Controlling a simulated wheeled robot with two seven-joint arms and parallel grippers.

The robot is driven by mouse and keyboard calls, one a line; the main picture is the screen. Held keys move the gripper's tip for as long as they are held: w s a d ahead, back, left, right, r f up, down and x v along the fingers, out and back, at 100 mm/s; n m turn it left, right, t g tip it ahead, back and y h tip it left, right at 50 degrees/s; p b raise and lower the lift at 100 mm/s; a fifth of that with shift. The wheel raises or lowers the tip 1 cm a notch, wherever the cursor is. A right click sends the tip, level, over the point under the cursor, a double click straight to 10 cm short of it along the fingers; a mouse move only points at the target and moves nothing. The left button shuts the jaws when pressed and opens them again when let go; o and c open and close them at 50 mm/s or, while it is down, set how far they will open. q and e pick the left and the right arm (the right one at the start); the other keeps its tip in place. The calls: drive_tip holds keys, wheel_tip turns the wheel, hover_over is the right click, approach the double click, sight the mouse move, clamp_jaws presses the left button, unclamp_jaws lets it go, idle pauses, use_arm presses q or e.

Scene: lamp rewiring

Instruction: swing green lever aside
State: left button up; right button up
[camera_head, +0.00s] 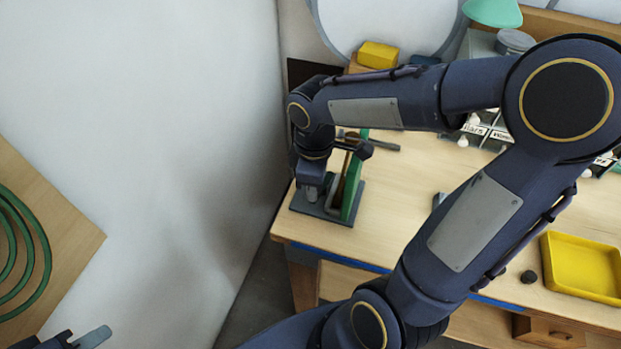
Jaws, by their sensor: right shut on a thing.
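A small grey-based fixture (335,214) stands at the left front corner of the wooden workbench. A green upright piece, which looks like the green lever (352,187), rises from it, with a dark knob (365,150) near its top. My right gripper (313,192) points down at the fixture's left side, just left of the green piece. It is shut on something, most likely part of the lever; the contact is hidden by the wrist. A grey tip of my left gripper (93,337) shows at the bottom left; its jaw opening cannot be seen.
A yellow tray (582,267) and a small dark knob (528,277) lie at the bench's right. A yellow block (378,55) and labelled bins (488,132) are at the back. A white wall (160,150) stands close on the left. A board with green coils (60,225) is at far left.

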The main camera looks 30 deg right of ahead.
drive_tip(key=shift+s+d+n, duration=0.1)
drive_tip(key=shift+s+n, duration=0.05)
drive_tip(key=shift+n, duration=0.35)
drive_tip(key=o, duration=1)
wheel_tip(320, 180, up, 8)
drive_tip(key=shift+f, duration=0.1)
idle(0.4)
